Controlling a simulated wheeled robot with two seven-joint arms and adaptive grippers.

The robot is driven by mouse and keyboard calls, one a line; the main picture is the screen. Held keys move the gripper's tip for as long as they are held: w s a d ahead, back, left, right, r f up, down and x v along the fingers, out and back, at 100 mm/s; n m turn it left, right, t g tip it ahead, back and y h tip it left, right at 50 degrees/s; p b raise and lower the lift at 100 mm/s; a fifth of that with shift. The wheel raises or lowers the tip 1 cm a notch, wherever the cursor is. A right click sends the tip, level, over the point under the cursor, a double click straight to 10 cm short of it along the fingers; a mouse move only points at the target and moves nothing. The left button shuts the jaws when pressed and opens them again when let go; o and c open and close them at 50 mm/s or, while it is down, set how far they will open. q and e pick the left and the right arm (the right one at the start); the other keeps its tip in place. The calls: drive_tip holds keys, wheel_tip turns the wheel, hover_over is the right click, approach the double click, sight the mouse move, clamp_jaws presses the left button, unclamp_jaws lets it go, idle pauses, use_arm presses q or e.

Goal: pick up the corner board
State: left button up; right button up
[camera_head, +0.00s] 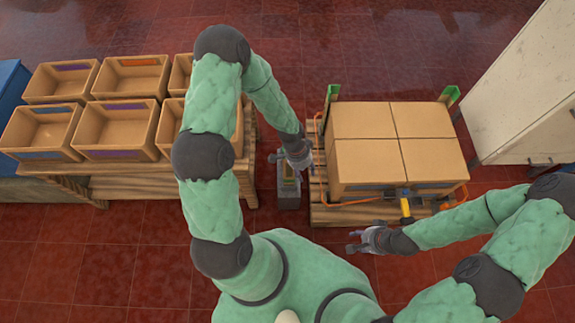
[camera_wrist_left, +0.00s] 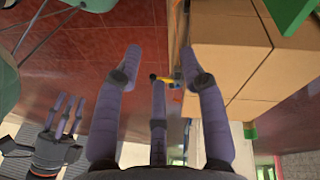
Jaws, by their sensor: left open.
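Two green corner boards stand upright at the far corners of a stack of cartons (camera_head: 395,150): the left corner board (camera_head: 333,92) and the right corner board (camera_head: 449,95). A green piece (camera_wrist_left: 290,15) is at the top right in the left wrist view; I cannot tell which board it is. My left gripper (camera_head: 298,160) is open and empty, just left of the cartons, apart from both boards. Its spread fingers (camera_wrist_left: 160,62) show in the wrist view. My right gripper (camera_head: 355,241) looks open and empty in front of the pallet.
The cartons rest on a wooden pallet (camera_head: 335,213) with an orange strap around it. A yellow-handled tool (camera_head: 406,208) is at its front. A grey holder (camera_head: 289,192) stands left of the pallet. Several bins (camera_head: 118,153) sit on a wooden bench. A pale cabinet (camera_head: 525,85) is at right.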

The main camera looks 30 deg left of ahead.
use_arm(q)
drive_tip(key=w+a+r+m+y, duration=0.1)
drive_tip(key=w+a, duration=0.1)
drive_tip(key=a, duration=0.1)
drive_tip(key=w+a+r+m+y, duration=0.1)
drive_tip(key=a+r+m, duration=0.1)
drive_tip(key=a, duration=0.2)
drive_tip(key=w+a+r+m+y, duration=0.1)
drive_tip(key=w+a, duration=0.1)
drive_tip(key=a, duration=0.2)
drive_tip(key=shift+w+r+m, duration=0.35)
drive_tip(key=shift+m, duration=0.05)
wheel_tip(320, 180, down, 5)
drive_tip(key=shift+f+b, duration=0.15)
drive_tip(key=shift+b, duration=0.7)
drive_tip(key=f+b, duration=0.1)
drive_tip(key=f, duration=0.2)
drive_tip(key=f+b, duration=0.1)
drive_tip(key=f, duration=0.1)
drive_tip(key=shift+d+b, duration=0.3)
drive_tip(key=shift+b, duration=0.05)
drive_tip(key=shift+c, duration=0.3)
clamp_jaws()
